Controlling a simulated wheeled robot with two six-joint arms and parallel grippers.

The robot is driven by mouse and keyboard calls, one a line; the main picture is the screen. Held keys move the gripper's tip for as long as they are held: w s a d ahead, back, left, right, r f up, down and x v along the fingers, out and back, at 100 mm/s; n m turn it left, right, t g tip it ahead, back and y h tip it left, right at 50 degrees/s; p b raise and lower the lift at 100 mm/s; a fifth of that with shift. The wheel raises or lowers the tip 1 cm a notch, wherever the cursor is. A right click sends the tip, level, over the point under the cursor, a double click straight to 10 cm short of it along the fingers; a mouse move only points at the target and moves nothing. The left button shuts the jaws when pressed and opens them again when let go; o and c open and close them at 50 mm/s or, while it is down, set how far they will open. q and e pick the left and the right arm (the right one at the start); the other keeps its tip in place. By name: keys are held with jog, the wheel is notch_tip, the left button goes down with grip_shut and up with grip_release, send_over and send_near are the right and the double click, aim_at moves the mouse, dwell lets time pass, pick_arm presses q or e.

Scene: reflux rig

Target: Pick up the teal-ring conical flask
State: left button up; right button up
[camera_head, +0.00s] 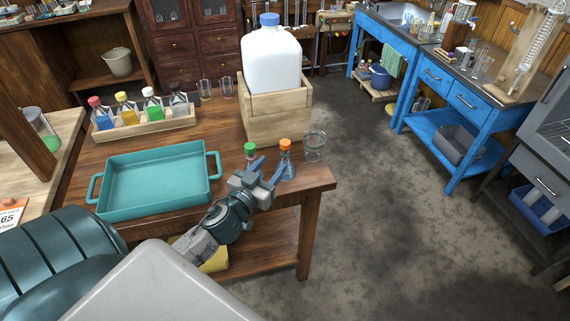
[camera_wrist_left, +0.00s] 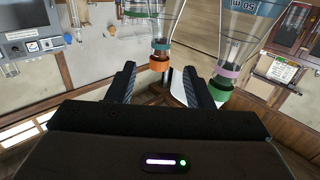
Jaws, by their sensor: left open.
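The teal-ring conical flask (camera_head: 288,171) stands near the right front corner of the wooden table, with an orange stopper. In the left wrist view, upside down, its teal ring (camera_wrist_left: 160,45) and orange stopper (camera_wrist_left: 159,62) line up with the gap between my fingers. A second flask, with a green stopper (camera_head: 250,149), stands just left of it; its purple ring (camera_wrist_left: 228,72) shows in the wrist view. My left gripper (camera_head: 267,171) is open and close in front of the flasks, partly hiding both. Nothing is visibly held. My right gripper is out of view.
A glass beaker (camera_head: 315,146) stands close right of the flask. Behind is a wooden crate (camera_head: 272,127) holding a large white jug (camera_head: 271,60). A teal tray (camera_head: 156,180) lies left, with a bottle rack (camera_head: 146,128) behind it. The table's edge is near.

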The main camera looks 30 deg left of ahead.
aim_at(283, 152)
pick_arm(q)
jog(key=w+p, duration=0.1)
jog(key=w, duration=0.2)
jog(key=shift+a+r, duration=0.1)
jog(key=shift+w+a+p, duration=0.1)
jog(key=shift+w+p, duration=0.45)
jog(key=shift+w, duration=0.05)
jog(key=w+p, duration=0.2)
jog(key=w, duration=0.1)
jog(key=shift+w+a+f, duration=0.1)
jog(key=shift+w+f, duration=0.25)
jog(key=shift+w, duration=0.3)
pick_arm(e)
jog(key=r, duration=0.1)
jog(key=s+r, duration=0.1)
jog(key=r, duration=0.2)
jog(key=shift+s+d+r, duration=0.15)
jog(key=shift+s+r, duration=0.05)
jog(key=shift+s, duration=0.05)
pick_arm(q)
jog(key=shift+s, duration=0.1)
grip_shut()
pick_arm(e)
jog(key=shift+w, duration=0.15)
